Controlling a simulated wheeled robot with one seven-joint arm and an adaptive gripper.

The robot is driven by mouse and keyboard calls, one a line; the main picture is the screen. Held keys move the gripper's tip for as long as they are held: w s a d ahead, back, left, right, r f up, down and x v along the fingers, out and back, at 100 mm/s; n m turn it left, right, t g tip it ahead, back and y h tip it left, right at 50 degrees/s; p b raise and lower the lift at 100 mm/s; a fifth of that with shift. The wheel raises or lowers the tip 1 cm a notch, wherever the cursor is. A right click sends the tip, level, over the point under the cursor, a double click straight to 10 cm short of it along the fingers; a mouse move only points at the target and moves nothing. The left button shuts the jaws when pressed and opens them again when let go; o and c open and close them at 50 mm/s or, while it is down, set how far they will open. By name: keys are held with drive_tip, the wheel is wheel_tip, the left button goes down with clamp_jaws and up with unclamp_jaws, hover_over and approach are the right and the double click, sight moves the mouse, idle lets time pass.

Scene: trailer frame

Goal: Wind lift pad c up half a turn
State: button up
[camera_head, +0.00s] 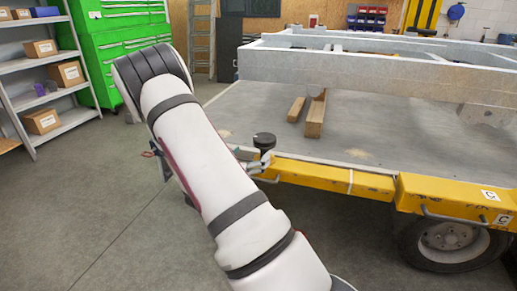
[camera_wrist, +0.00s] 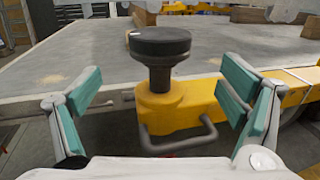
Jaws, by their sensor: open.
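A black round lift pad (camera_head: 264,140) sits on a dark stem at the near left corner of the trailer frame. In the wrist view the pad (camera_wrist: 160,41) stands upright on a yellow bracket (camera_wrist: 168,108), with a small pale mark on its rim at left. No letter is readable on this pad. My gripper (camera_wrist: 162,88) is open, with one teal-lined finger on each side of the stem and apart from it. The pad appears beyond the fingertips. In the head view my arm hides most of the gripper.
The flat grey bed (camera_head: 390,125) carries a pale metal frame (camera_head: 370,72) and wooden blocks (camera_head: 316,115). A yellow beam (camera_head: 310,174) runs along the near edge to a block with letter labels (camera_head: 490,195) above a wheel (camera_head: 447,240). Grey floor at left is clear.

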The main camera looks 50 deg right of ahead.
drive_tip(key=shift+s+a, duration=0.2)
drive_tip(key=shift+a, duration=1.2)
drive_tip(key=shift+r, duration=0.1)
drive_tip(key=s+a+r+m+g+y+p, duration=0.2)
drive_tip(key=s+a+r+m+g+y, duration=0.15)
drive_tip(key=s+r+m, duration=0.3)
drive_tip(key=s+a+r+m+g+y+p, duration=0.1)
drive_tip(key=s+a+r+m+g+y, duration=0.2)
drive_tip(key=s+a+r+m, duration=0.4)
drive_tip(key=s+a+r+m+t+y+p, duration=0.1)
drive_tip(key=s+a+r+m+t+y, duration=0.1)
drive_tip(key=a, duration=0.5)
drive_tip(key=s+a+r+m+t+y+p, duration=0.1)
drive_tip(key=s+a+r+m+t+y, duration=0.1)
drive_tip(key=a, duration=0.6)
drive_tip(key=s+a+r+m+t+y+p, duration=0.2)
drive_tip(key=s+a+r+t+y, duration=0.2)
drive_tip(key=s+a+r+y, duration=0.2)
drive_tip(key=s+a+y, duration=0.1)
drive_tip(key=s+a, duration=0.1)
drive_tip(key=s, duration=0.1)
drive_tip(key=shift+a, duration=0.2)
